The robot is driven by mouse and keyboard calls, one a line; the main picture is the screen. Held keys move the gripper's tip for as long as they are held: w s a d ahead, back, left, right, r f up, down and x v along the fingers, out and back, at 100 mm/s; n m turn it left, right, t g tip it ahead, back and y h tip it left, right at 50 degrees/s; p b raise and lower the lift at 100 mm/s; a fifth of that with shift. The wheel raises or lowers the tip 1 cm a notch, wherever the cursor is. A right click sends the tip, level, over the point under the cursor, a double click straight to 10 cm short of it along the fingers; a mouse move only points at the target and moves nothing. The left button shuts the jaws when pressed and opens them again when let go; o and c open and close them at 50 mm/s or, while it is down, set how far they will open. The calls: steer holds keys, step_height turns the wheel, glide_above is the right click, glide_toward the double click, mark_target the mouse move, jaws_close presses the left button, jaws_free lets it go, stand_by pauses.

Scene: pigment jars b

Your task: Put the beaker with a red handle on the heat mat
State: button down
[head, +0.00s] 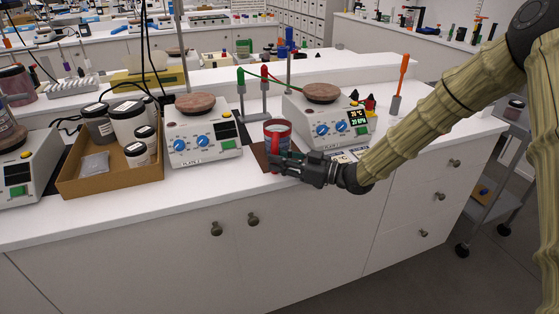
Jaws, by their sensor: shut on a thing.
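A red-and-white beaker (285,127) stands upright between two hotplates, above a flat brown mat (258,152) that I take to be the heat mat. My gripper (273,162) reaches in from the right and is shut on the lower part of the beaker. The gripper hides the beaker's base and part of the mat. I cannot tell whether the base touches the mat, nor make out the handle clearly.
One hotplate (203,133) stands to the left and another hotplate with a lit display (325,121) to the right. Red and green clamps on a stand (252,108) are close behind. A cardboard tray of jars (90,190) is further left. The front counter strip (190,205) is clear.

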steer(key=c, duration=1.3)
jaws_free()
